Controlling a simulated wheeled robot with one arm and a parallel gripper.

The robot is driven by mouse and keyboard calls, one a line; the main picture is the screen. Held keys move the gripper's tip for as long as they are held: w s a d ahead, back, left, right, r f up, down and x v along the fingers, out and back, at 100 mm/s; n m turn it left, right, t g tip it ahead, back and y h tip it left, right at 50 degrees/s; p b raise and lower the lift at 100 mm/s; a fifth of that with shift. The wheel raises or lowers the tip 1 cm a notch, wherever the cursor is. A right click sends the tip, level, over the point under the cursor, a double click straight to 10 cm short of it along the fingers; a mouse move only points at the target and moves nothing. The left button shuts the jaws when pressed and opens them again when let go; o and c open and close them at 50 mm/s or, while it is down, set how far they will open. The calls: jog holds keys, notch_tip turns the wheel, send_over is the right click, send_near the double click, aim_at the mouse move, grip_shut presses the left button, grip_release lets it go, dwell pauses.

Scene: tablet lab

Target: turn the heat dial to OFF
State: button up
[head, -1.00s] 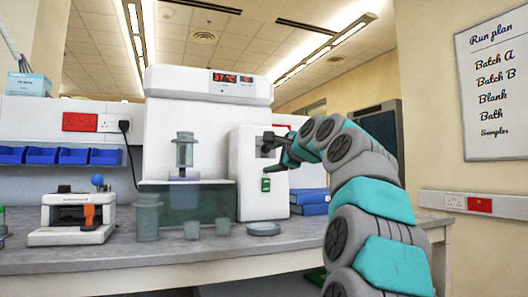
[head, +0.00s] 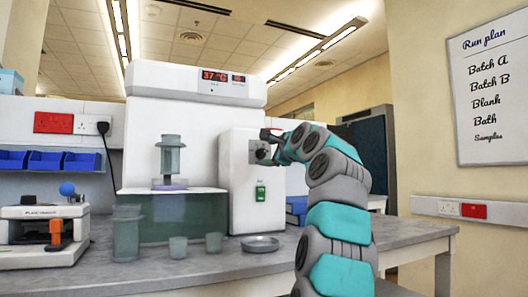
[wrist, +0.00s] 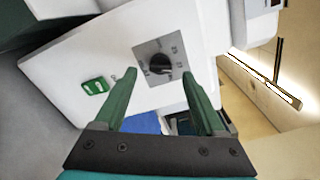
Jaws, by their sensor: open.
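The heat dial (wrist: 160,63) is a black round knob on a square grey plate with small markings, on the front of a white machine (head: 240,195). In the head view the dial (head: 261,152) is partly hidden by my gripper (head: 269,147). My gripper (wrist: 159,74) is open and empty in the wrist view. Its two green fingers lie on either side of the dial in the picture, and no contact shows. The markings are too small to read, so I cannot tell the dial's setting. The machine's display (head: 223,76) reads 37 °C in red.
A green switch (head: 260,193) sits below the dial. A clear bath (head: 180,215), small beakers (head: 178,247) and a shallow dish (head: 260,243) stand on the bench (head: 200,271). A tabletop instrument (head: 40,235) is at left.

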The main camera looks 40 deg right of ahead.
aim_at(263, 153)
jog(key=shift+w+d+r+p, duration=0.2)
jog(key=shift+w+p, duration=0.15)
jog(key=shift+w, duration=0.4)
jog(key=shift+p+x, duration=0.4)
jog(key=shift+x, duration=0.55)
jog(key=shift+a+f, duration=0.1)
jog(key=shift+w+f, duration=0.1)
grip_shut()
